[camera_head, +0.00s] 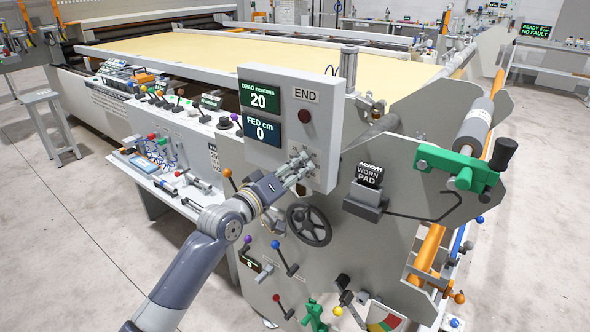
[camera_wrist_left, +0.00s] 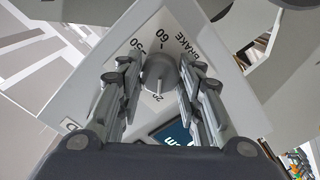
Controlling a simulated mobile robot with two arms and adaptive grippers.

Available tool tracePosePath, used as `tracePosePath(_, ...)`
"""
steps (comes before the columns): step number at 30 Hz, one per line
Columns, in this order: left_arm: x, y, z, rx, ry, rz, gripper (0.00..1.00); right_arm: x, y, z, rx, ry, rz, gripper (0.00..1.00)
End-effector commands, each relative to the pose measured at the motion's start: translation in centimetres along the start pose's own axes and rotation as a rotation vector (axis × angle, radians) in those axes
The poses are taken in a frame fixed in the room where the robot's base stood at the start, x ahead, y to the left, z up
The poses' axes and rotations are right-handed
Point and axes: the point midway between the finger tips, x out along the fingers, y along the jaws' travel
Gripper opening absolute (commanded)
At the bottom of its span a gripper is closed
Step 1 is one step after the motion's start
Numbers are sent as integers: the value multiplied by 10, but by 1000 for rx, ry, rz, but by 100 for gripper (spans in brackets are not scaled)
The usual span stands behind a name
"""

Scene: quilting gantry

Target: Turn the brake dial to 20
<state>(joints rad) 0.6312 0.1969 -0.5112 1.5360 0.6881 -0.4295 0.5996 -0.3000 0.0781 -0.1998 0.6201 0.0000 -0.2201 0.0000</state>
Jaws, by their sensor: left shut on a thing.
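The brake dial (camera_wrist_left: 160,74) is a grey round knob on the face of a light panel box (camera_head: 325,130). In the left wrist view, printed numbers and the word BRAKE ring it, and a 20 shows just below the knob. My left gripper (camera_head: 303,162) is shut on the dial, with a finger on each side of it in the left wrist view (camera_wrist_left: 160,85). In the head view the fingers hide most of the dial. The panel's upper screen (camera_head: 259,98) reads DRAG newtons 20, and the lower screen (camera_head: 262,130) reads FED cm 0. My right gripper is not in view.
A dark handwheel (camera_head: 309,226) sits just below the panel. A small WORN PAD sign (camera_head: 369,174) and a green bracket (camera_head: 458,170) stand to the right. Several levers with coloured knobs lie below and left. Open floor shows at the lower left.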

Motion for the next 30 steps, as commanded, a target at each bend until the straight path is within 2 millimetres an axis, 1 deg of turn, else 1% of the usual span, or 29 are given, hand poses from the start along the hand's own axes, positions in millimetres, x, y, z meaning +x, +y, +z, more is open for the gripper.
tracePosePath(5, 0, -1, 1, -1, -1, -2, 10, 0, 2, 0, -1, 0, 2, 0)
tracePosePath(6, 0, -1, 1, -1, -2, -2, 38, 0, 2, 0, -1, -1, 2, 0)
tracePosePath(8, 0, -1, 1, -1, -1, -2, 52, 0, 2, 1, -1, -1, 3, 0)
tracePosePath(9, 0, -1, 1, -2, -1, -1, 54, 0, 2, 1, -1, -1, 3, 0)
tracePosePath(18, 0, 0, 0, -2, 0, -1, 54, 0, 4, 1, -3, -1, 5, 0)
tracePosePath(22, -6, -1, 1, -3, -1, -1, 54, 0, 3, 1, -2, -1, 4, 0)
tracePosePath(26, -20, -2, 1, -2, -1, -1, 54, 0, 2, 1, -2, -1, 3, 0)
tracePosePath(30, -45, -2, 1, -1, -1, -2, 54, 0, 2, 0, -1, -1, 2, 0)
